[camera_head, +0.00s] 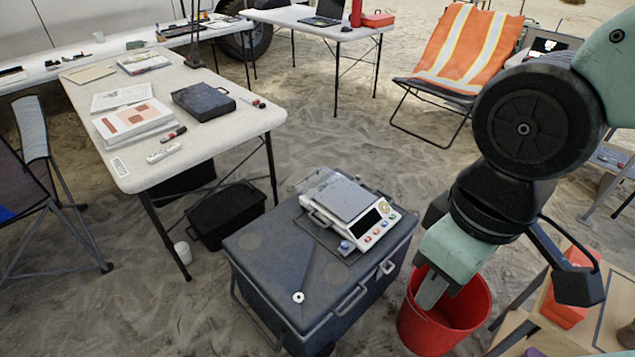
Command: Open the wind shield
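A white weighing scale (368,222) sits on the dark case (262,262) in the middle of the view. It has a grey plate (342,196), a dark display and coloured buttons on its front. A pale, see-through panel (312,180), seemingly the wind shield, shows at the scale's back left; whether it is open or shut is unclear. My gripper (434,290) points down at the lower right, over or in front of the red bucket (436,330). It is apart from the scale, and its finger gap is not clearly visible.
A white table (205,150) with papers and a black box (203,101) stands at left. A wooden surface (515,340) is at lower right. Sand lies open behind the case.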

